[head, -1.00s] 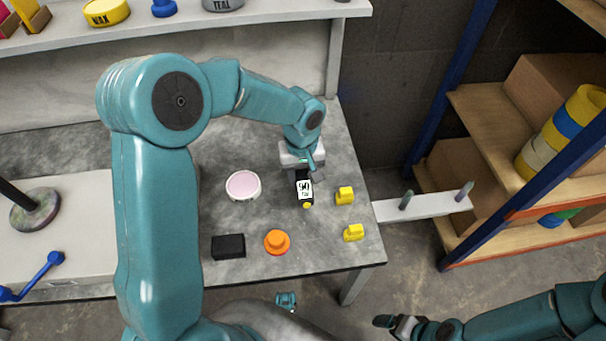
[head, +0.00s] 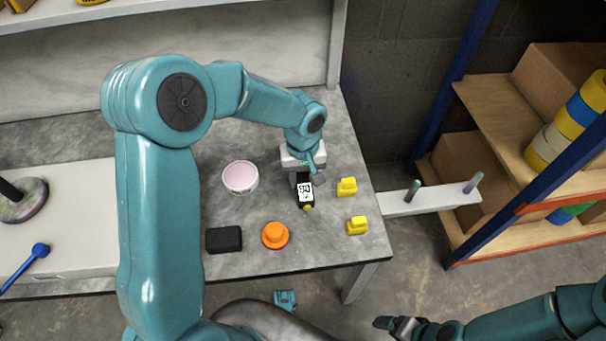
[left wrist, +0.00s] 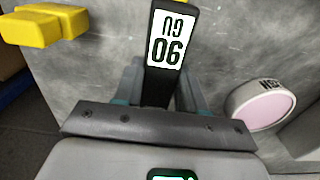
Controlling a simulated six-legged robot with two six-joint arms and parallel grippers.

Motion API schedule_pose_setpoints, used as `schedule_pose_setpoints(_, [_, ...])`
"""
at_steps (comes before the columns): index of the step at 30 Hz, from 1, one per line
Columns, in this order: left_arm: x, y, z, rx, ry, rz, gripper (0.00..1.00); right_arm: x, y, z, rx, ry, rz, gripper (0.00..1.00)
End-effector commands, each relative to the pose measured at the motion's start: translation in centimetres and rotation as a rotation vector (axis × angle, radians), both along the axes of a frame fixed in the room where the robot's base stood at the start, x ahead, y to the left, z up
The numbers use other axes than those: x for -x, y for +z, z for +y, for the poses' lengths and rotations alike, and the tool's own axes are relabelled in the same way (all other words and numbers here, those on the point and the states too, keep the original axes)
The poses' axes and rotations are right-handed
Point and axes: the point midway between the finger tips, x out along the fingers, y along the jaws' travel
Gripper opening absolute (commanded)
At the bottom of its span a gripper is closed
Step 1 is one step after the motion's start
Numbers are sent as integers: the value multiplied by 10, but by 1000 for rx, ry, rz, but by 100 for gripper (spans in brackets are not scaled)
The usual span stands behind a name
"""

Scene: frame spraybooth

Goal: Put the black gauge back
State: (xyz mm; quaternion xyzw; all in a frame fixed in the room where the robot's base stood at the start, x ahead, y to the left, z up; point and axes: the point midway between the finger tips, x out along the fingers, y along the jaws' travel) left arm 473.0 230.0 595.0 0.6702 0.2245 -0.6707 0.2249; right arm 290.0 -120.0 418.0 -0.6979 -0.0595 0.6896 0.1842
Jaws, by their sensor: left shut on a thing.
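The black gauge (head: 305,193) has a white display reading 90 and a yellow tip at its near end. My left gripper (head: 303,174) is shut on its far end, over the right part of the grey table. In the left wrist view the gauge (left wrist: 168,45) stands out between the fingers of my left gripper (left wrist: 158,92). I cannot tell whether the gauge touches the table. My right gripper (head: 392,324) is at the bottom right, away from the table; its fingers are too small to judge.
Two yellow pieces (head: 347,187) (head: 357,225) lie right of the gauge. A round pink-topped tub (head: 240,177), an orange knob-like piece (head: 275,235) and a black block (head: 224,239) are to its left. A white bar with pegs (head: 430,199) extends beyond the table's right edge.

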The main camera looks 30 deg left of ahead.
Motion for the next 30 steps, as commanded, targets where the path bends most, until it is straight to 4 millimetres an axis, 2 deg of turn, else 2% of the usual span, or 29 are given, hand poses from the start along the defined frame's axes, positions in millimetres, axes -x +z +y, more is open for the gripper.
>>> schedule_pose_setpoints(3, [0,1,0,0,0,0,5,0,1,0,0,0,0,87])
schedule_pose_setpoints(4, [0,1,0,0,0,0,50,0,1,0,0,0,0,87])
schedule_pose_setpoints(6, [0,1,0,0,0,0,70,0,1,0,0,0,0,87])
schedule_pose_setpoints(14, [0,1,0,0,0,0,70,0,1,0,0,0,0,87])
schedule_pose_setpoints(17, [0,7,0,0,0,-1,70,0,3,0,0,0,0,87])
schedule_pose_setpoints(20, [-1,23,0,1,0,-4,70,0,9,0,0,0,0,87])
schedule_pose_setpoints(30, [-1,113,0,1,1,-5,70,0,37,0,0,0,0,87])
